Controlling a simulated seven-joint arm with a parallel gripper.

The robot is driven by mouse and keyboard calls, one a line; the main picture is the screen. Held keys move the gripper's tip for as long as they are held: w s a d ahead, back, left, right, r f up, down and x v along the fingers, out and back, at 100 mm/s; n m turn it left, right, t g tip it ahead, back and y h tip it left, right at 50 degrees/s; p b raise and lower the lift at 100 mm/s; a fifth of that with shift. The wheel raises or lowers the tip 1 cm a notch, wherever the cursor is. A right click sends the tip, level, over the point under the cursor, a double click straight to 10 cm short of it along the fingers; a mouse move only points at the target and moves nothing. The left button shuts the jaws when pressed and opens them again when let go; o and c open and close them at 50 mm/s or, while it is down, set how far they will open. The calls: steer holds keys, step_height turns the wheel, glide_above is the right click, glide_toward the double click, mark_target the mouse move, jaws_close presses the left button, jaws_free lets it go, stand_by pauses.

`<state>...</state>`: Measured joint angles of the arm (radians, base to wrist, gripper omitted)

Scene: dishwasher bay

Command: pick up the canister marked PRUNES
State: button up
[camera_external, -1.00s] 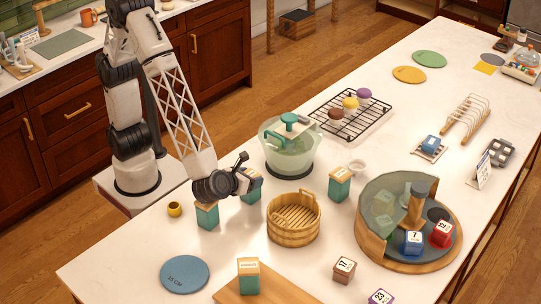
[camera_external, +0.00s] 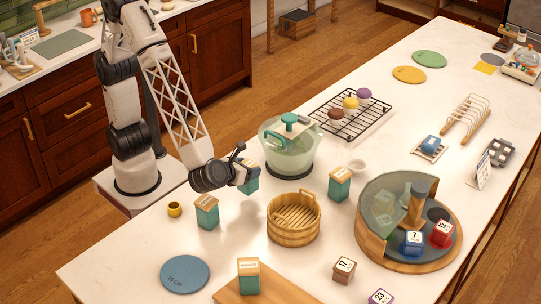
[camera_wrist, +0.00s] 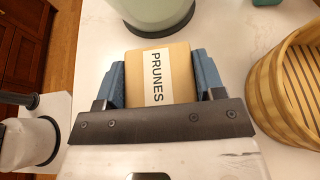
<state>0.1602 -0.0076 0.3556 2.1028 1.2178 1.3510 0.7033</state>
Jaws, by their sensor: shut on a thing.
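The canister marked PRUNES (camera_wrist: 178,72) has a tan top with a white label, readable in the wrist view. My gripper (camera_wrist: 160,84) is shut on it, with one blue finger pad on each side. In the external view the canister's green body (camera_external: 251,186) shows beside my gripper (camera_external: 245,178), which partly hides it. It appears held a little above the counter. Three similar green canisters with tan tops stand nearby: one to the left (camera_external: 208,216), one to the right (camera_external: 339,188) and one on a wooden board at the front (camera_external: 249,280).
A slatted wooden tub (camera_external: 293,236) stands close on the right, and a lidded green pot (camera_external: 288,155) behind.

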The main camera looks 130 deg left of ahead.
steer(key=s+d+r, duration=0.1)
steer(key=s, duration=1.4)
steer(key=shift+d+r, duration=0.15)
steer(key=shift+d, duration=0.2)
